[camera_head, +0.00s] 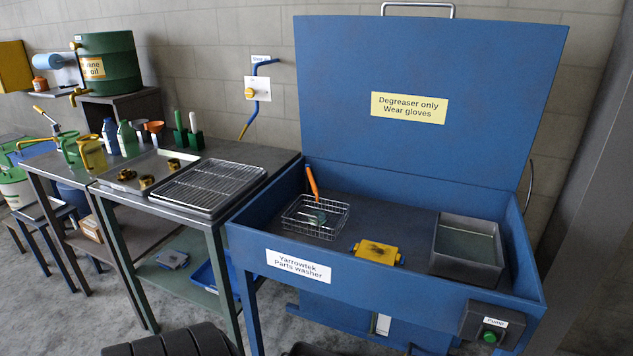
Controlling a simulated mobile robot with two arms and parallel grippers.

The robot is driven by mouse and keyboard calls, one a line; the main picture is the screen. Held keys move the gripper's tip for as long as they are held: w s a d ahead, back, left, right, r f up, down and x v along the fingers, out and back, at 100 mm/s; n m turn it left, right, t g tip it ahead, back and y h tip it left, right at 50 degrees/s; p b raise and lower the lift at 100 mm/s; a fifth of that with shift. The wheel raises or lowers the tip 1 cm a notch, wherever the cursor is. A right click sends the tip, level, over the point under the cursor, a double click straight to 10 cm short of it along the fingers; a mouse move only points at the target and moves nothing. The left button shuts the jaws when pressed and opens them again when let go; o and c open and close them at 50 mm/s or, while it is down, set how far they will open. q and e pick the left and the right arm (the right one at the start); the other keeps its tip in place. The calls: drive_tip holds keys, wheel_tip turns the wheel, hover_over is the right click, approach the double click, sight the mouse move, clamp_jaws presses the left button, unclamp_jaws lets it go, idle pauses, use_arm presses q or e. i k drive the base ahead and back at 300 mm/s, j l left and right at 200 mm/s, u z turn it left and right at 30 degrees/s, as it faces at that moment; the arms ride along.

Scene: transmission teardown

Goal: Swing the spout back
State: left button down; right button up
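An orange spout-like piece (312,182) rises at the back left of the blue parts washer's basin. It leans, its lower end by the wire basket (331,232); I cannot tell whether it is the spout or a brush handle. A small grey-green part (317,217) lies in the basket. The blue washer (400,306) has its lid (345,95) standing open, with a yellow "Degreaser only" label. A brass tap (78,93) also sticks out from the green oil drum (108,62) at the far left.
A yellow block (376,252) and a grey tub (437,262) sit in the basin. A pump box with a green button (490,337) is at the front right. Left are a bench with a wire rack (208,187), bottles and funnels. A blue air pipe (263,64) is on the wall.

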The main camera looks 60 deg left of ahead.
sight(307, 167)
drive_tip(key=u, duration=1.85)
